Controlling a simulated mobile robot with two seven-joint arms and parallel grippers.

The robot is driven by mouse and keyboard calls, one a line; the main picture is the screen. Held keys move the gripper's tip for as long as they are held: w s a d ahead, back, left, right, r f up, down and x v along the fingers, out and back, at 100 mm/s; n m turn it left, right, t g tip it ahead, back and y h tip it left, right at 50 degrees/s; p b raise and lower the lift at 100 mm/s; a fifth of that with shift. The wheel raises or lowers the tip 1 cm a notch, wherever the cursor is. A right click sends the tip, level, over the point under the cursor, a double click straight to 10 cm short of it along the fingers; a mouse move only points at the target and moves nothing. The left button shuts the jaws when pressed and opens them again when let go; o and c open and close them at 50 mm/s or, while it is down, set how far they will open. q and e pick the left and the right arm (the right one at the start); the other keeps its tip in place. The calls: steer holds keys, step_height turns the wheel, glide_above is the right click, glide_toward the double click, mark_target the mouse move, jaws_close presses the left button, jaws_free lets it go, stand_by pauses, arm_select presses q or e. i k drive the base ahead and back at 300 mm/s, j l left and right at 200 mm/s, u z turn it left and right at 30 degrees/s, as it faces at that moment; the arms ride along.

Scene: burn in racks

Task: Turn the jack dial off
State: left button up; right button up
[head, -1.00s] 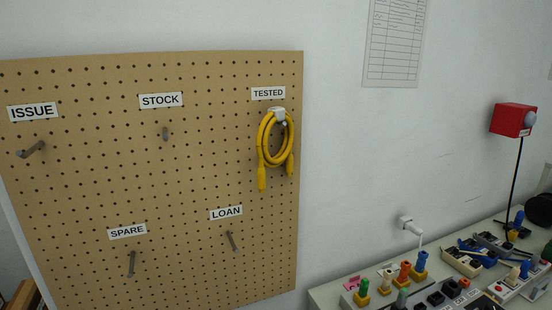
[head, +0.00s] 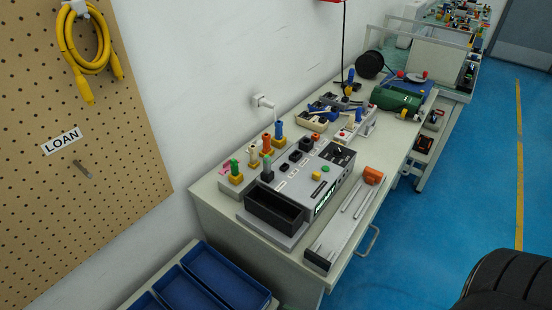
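A grey test unit (head: 300,180) with black switches, a yellow knob (head: 325,169), a green button (head: 316,176) and a small green-lit display (head: 324,198) sits on the workbench. A row of coloured plugs stands behind it: green (head: 235,168), orange (head: 266,142) and blue (head: 279,130), on yellow bases. I cannot tell which part is the jack dial; at this size no dial marking is readable. Neither of my grippers is in view.
The workbench (head: 225,215) runs along the wall. A black open bin (head: 274,212), a rail fixture with an orange block (head: 374,176) and a green cylinder (head: 396,101) crowd it. Blue trays (head: 225,275) lie at lower left. Blue floor (head: 430,230) is open at right.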

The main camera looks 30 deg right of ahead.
mark_target(337, 152)
steer(key=l+z, duration=0.1)
steer(key=z, duration=0.3)
steer(key=k+l+z, duration=0.1)
steer(key=z, duration=0.35)
steer(key=l+z, duration=0.2)
steer(key=z, duration=0.2)
